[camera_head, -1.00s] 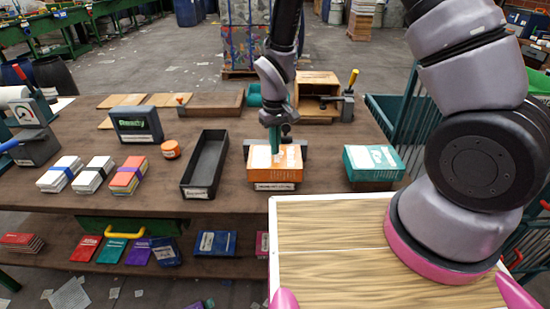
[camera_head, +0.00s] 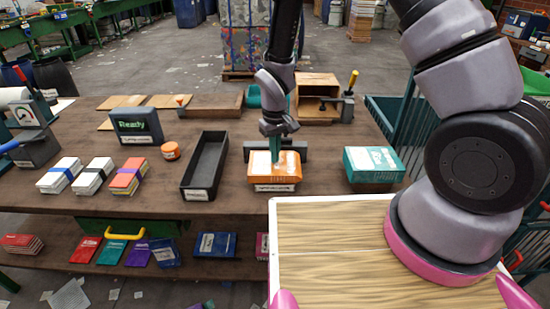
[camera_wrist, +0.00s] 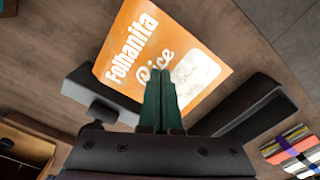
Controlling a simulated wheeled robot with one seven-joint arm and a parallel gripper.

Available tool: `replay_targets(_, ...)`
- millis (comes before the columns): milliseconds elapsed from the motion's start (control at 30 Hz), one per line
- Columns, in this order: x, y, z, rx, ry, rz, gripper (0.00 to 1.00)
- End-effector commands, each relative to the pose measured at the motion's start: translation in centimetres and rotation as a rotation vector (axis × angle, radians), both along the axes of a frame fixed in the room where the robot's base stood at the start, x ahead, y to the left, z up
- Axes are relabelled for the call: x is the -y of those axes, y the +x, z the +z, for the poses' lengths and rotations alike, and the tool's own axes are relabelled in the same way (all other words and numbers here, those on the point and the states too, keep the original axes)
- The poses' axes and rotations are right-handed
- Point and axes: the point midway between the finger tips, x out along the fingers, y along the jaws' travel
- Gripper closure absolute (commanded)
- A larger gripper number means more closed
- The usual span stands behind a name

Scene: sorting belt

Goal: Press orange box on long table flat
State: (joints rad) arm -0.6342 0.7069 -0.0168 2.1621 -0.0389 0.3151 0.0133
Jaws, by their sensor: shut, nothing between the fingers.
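The orange box (camera_head: 284,174) lies on the long table (camera_head: 225,205), near its front edge right of the middle. It looks low, with a thin front side above a white label. In the wrist view its printed top (camera_wrist: 135,40) shows a "Folhanita Rice" print and a pale picture. My gripper (camera_head: 275,160) points down with its green fingers closed together and empty. The fingertips (camera_wrist: 160,74) overlap the box top in the wrist view and appear to touch it. The part under the fingers is hidden.
A black tray (camera_head: 205,165) stands left of the box and a teal box (camera_head: 373,163) to the right. A dark bracket (camera_head: 299,146) is just behind the box. Banded stacks (camera_head: 95,175) and a "Ready" display (camera_head: 136,126) are farther left.

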Motion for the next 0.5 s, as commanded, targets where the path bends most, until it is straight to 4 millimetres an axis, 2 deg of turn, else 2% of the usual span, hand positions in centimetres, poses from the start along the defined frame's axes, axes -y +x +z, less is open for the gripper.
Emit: replay_targets(500,0.0,0.0,-0.55,-0.001,0.0,0.0,1.0)
